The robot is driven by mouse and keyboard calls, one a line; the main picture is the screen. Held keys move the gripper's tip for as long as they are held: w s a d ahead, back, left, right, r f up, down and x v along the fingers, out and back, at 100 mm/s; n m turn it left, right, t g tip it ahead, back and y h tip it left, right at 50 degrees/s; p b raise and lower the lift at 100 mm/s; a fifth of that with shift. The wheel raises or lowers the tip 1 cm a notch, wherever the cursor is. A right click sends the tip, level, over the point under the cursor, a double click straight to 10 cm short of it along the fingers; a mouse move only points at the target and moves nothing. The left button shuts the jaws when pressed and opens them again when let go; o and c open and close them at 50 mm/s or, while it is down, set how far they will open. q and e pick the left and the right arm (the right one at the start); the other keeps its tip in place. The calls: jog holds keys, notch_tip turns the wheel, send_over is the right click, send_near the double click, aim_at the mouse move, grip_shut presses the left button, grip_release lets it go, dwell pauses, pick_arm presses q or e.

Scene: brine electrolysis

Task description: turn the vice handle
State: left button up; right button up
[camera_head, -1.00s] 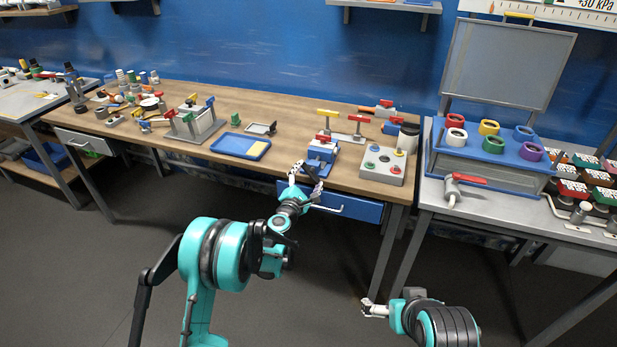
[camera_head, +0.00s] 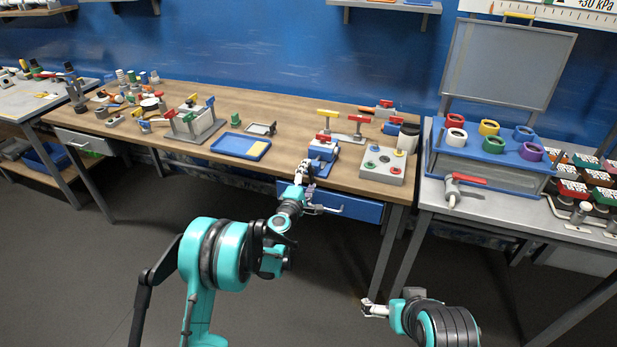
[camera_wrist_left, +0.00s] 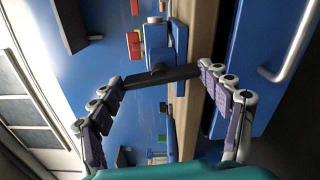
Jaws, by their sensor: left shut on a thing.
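The blue vice (camera_head: 322,150) with a red top piece stands at the front edge of the wooden bench. In the left wrist view, the vice (camera_wrist_left: 158,38) has a dark bar-shaped handle (camera_wrist_left: 160,77) across its near end. My left gripper (camera_head: 305,170) is at the front of the vice, shut on the handle. In the left wrist view, its jointed fingers (camera_wrist_left: 162,80) meet the two ends of the bar. In the head view, the gripper hides most of the handle. My right gripper (camera_head: 371,308) hangs low in front of the benches, away from the vice; its finger opening is too small to judge.
A grey button box (camera_head: 388,166) stands right of the vice, and a blue tray (camera_head: 240,146) lies to its left. A blue drawer (camera_head: 345,205) with a bar handle is just below the bench edge. A red-and-yellow-handled stand (camera_head: 340,137) is behind the vice.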

dwell(0.3)
pick_arm(q)
jog(key=o, duration=1.2)
jog(key=shift+c, duration=0.2)
jog(key=v, duration=1.2)
